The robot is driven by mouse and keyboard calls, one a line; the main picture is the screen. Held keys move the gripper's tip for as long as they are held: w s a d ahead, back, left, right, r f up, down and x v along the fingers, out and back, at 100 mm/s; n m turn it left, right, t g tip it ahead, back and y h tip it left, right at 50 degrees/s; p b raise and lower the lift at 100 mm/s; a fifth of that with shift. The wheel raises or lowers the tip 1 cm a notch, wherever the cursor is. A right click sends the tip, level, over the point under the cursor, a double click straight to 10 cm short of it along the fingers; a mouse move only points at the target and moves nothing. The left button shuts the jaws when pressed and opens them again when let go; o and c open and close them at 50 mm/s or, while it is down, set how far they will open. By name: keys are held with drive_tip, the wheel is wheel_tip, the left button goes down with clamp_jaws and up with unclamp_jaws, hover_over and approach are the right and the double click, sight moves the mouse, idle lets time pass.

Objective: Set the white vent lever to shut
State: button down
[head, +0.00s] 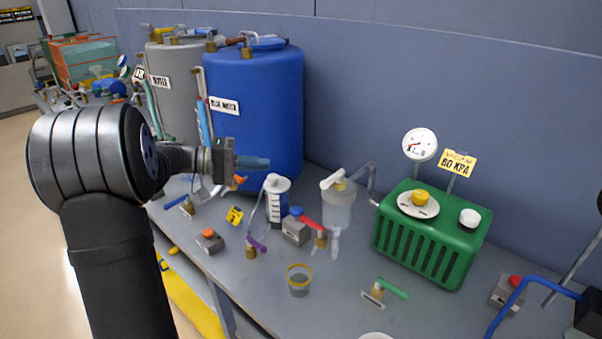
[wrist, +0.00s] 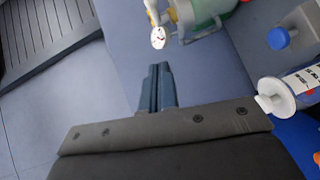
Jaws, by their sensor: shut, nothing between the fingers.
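A white lever (head: 331,181) sits on top of a clear jar (head: 339,209), by a brass fitting; I take it for the vent lever. It slants down to the left from its pivot. My gripper (head: 268,163) is at the left, in front of the blue tank and clear of the lever, its fingers pointing right. In the wrist view its blue fingers (wrist: 160,70) are together and empty. I cannot make out the white lever in the wrist view.
A white-capped cylinder (head: 276,200) stands below my gripper. A red lever (head: 308,223), purple lever (head: 257,244) and green lever (head: 391,288) are on the bench. The blue tank (head: 253,110) stands behind; a green vacuum box (head: 430,235) is right. A cup (head: 299,280) stands in front.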

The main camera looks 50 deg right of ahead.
approach(332, 175)
drive_tip(key=w+d, duration=0.1)
drive_tip(key=d, duration=0.3)
drive_tip(key=s, duration=0.1)
drive_tip(key=s+f, duration=0.1)
drive_tip(key=s, duration=0.1)
drive_tip(key=shift+s+f, duration=0.3)
drive_tip(key=shift+s, duration=0.35)
